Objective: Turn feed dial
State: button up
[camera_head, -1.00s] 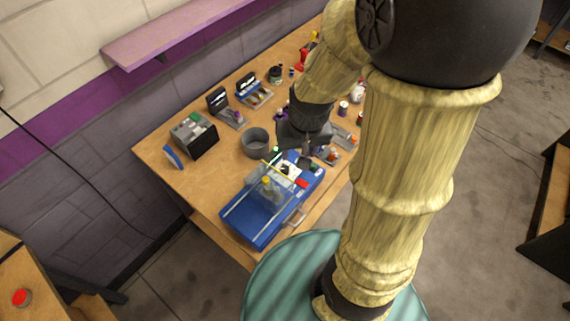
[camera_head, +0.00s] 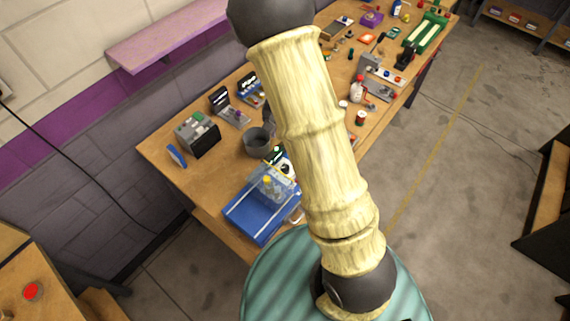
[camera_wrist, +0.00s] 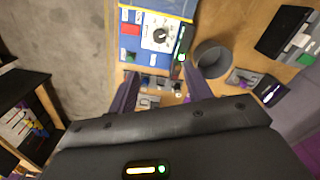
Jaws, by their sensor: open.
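The blue slot-track unit (camera_head: 250,218) lies on the near edge of the wooden bench, with a clear cover and a yellow piece on it. In the wrist view its blue board (camera_wrist: 181,9) carries a white plate with a black dial (camera_wrist: 160,37) that has a pale pointer mark. My gripper (camera_wrist: 161,76) is open, its two purplish fingers apart and empty, with the dial ahead of and between them in the picture. The fingers are not touching the dial. In the head view my arm hides the gripper and most of the dial end.
A grey round bin (camera_head: 257,141) stands close beside the unit and also shows in the wrist view (camera_wrist: 212,58). A red block (camera_wrist: 130,29) and a small green-lit display (camera_wrist: 181,50) flank the dial. A grey-black box (camera_head: 198,136) stands farther left.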

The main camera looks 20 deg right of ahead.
aim_at(285, 167)
notch_tip(285, 167, down, 17)
jog(key=p, duration=0.3)
jog(key=shift+f+p, duration=0.15)
jog(key=shift+p, duration=0.15)
jog(key=c, duration=1)
jog(key=shift+m, duration=0.4)
jog(key=m+b, duration=0.1)
jog(key=m, duration=0.1)
jog(key=shift+m, duration=0.3)
jog(key=shift+m+b, duration=0.6)
jog(key=shift+m, duration=1.6)
